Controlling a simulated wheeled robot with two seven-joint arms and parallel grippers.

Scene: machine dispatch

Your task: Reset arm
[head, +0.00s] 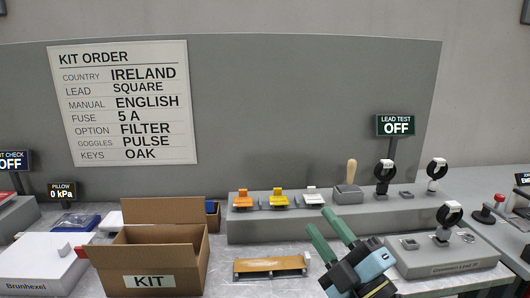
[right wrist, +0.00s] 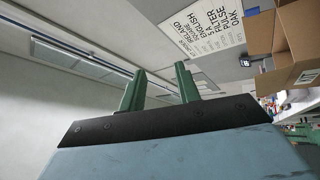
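My right gripper (head: 332,238) shows at the bottom centre-right of the head view, with two green fingers pointing up and to the left. The fingers stand apart with nothing between them. In the right wrist view the same gripper (right wrist: 158,90) shows its two green fingers spread and empty, with the wall and the order sheet beyond them. It is right of the open cardboard KIT box (head: 150,258) and in front of the grey raised shelf.
The order sheet (head: 125,103) hangs on the grey panel. The grey shelf (head: 290,228) carries orange, yellow and white pieces, a wooden-handled lever (head: 350,175) and watch-like items. A wooden-topped strip (head: 270,267) lies left of my right gripper. A grey station (head: 450,258) stands right.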

